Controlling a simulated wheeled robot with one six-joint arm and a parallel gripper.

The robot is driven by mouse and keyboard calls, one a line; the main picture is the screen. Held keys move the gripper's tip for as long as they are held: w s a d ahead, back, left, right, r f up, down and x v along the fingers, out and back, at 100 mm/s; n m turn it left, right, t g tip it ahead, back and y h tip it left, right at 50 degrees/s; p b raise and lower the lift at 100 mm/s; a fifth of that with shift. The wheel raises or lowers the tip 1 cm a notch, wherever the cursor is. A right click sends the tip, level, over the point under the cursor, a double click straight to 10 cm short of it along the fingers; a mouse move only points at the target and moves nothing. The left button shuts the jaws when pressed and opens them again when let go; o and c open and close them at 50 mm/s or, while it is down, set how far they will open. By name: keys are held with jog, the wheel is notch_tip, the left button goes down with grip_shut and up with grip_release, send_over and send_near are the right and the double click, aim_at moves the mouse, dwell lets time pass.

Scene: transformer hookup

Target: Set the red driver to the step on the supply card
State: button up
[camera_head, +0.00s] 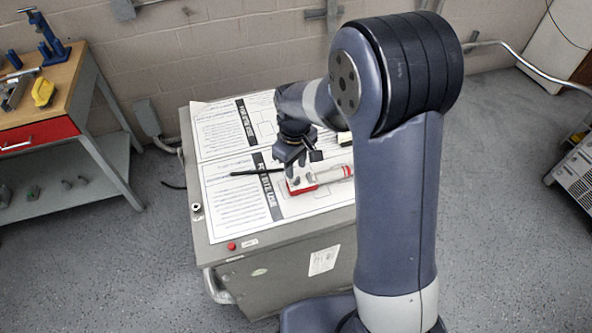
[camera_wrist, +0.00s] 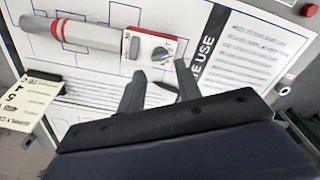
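The red driver (camera_wrist: 150,46) lies on the printed sheet in the wrist view. It has a grey barrel with red bands and a red-and-white block with a dark slot and a round dial (camera_wrist: 162,53). In the head view the red driver (camera_head: 304,188) sits under my gripper (camera_head: 299,166). In the wrist view my gripper (camera_wrist: 161,70) is open and empty. Its two fingertips are apart, just short of the dial, one to each side. A cream card (camera_wrist: 24,101), apparently the supply card, shows at the left with large figures resembling 4 and 5, partly cut off.
Printed sheets (camera_head: 235,208) cover the grey cabinet top (camera_head: 282,233). A dark rod or cable (camera_head: 256,172) lies left of my gripper. A red button (camera_head: 231,246) sits at the cabinet's front edge. A workbench (camera_head: 62,92) with tools stands at the left.

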aim_at(296, 179)
jog(key=shift+f, duration=2.1)
jog(key=c, duration=0.7)
jog(key=shift+m, duration=0.4)
grip_shut()
jog(key=m+b, duration=0.2)
jog(key=m, duration=0.2)
jog(key=shift+m, duration=0.3)
jog(key=m+b, duration=0.2)
jog(key=m, duration=0.4)
jog(key=shift+m, duration=0.3)
